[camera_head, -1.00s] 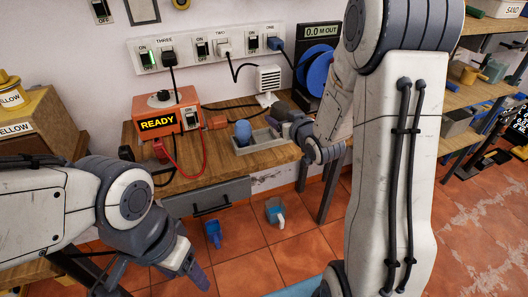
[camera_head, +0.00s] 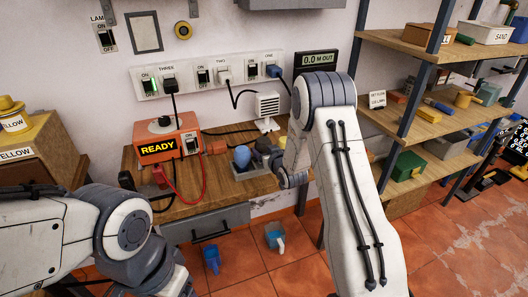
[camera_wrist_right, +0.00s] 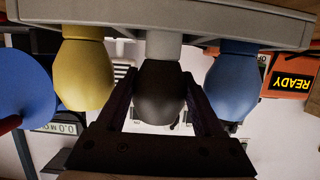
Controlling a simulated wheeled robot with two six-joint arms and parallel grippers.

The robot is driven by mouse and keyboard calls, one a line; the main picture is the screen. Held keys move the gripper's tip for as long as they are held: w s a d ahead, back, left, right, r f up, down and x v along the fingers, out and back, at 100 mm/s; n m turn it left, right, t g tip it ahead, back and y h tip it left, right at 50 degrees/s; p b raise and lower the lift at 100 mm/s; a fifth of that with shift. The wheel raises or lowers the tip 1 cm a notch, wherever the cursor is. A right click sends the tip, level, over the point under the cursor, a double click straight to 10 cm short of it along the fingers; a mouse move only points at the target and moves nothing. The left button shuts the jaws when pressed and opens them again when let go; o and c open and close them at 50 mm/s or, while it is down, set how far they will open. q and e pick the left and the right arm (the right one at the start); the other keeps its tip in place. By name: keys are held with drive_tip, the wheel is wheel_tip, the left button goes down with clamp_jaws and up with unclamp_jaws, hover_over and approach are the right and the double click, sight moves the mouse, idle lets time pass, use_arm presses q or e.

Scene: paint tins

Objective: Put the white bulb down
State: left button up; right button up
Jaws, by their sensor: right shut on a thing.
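My right gripper (camera_wrist_right: 160,88) is shut on a dark grey, nearly black bulb (camera_wrist_right: 160,95) with a pale neck. No bulb looks white. In the right wrist view the neck meets the grey tray (camera_wrist_right: 220,28); I cannot tell whether it is seated. A yellow bulb (camera_wrist_right: 87,75) and a blue bulb (camera_wrist_right: 234,82) are on either side, apart from the fingers. In the head view the blue bulb (camera_head: 241,156) is at the tray (camera_head: 238,175), and my right gripper (camera_head: 275,158) is beside it, partly hidden.
An orange READY box (camera_head: 166,142) with a red cable stands left of the tray on the wooden bench (camera_head: 200,209). A small white vented box (camera_head: 267,106) is behind the tray. Shelves (camera_head: 425,125) stand at the right. Blue containers (camera_head: 275,236) are on the floor.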

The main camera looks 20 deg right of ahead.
drive_tip(key=shift+f, duration=0.55)
drive_tip(key=shift+f+b, duration=0.25)
drive_tip(key=shift+b, duration=0.05)
drive_tip(key=o, duration=1.3)
drive_tip(key=shift+r, duration=0.1)
